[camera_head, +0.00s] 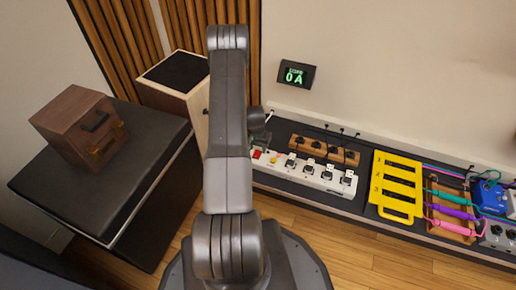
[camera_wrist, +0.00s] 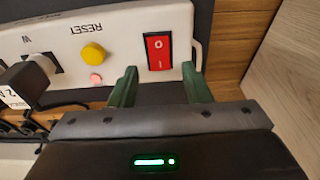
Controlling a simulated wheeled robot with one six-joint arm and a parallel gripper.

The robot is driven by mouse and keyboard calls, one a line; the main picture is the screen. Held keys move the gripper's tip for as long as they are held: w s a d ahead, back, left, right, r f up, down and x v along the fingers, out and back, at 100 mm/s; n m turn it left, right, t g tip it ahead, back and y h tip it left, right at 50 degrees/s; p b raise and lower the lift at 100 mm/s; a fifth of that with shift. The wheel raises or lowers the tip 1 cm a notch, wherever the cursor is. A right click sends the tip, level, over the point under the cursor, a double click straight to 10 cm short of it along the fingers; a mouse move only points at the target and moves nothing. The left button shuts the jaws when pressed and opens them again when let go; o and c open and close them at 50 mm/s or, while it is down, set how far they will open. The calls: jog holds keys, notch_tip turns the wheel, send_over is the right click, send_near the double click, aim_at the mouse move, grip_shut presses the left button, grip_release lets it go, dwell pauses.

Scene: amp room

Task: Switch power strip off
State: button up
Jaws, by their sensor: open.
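The white power strip (camera_head: 318,176) lies along the low dark shelf, its left end beside my arm in the head view. At that end sits a red rocker switch (camera_wrist: 158,51) marked 0 and I; it also shows in the head view (camera_head: 257,154). In the wrist view the yellow RESET button (camera_wrist: 93,53) and a small pinkish-red light (camera_wrist: 96,80) are left of the switch. My gripper (camera_wrist: 159,70) is open and empty, its green fingers pointing at the strip either side of the switch's lower end. I cannot tell whether they touch it. My arm partly hides the gripper in the head view.
Several black plugs (camera_head: 327,174) sit in the strip. A yellow rack (camera_head: 398,170), coloured cables and a blue box (camera_head: 489,197) stand right. A brown box (camera_head: 80,125) rests on a dark cabinet left.

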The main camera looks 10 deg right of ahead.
aim_at(256, 156)
notch_tip(256, 156, up, 12)
jog(key=s+p, duration=0.1)
jog(key=p, duration=0.2)
jog(key=shift+s+a, duration=0.15)
jog(key=shift+a, duration=0.3)
jog(key=f+b, duration=0.1)
jog(key=f, duration=0.3)
jog(key=w+f+b, duration=0.1)
jog(key=f+b, duration=0.1)
jog(key=f, duration=0.3)
jog(key=d+f+b, duration=0.1)
jog(key=f, duration=0.4)
jog(key=shift+w+f, duration=0.15)
jog(key=shift+w, duration=0.1)
jog(key=shift+d+r, duration=0.1)
jog(key=shift+r, duration=0.25)
jog(key=shift+g, duration=0.3)
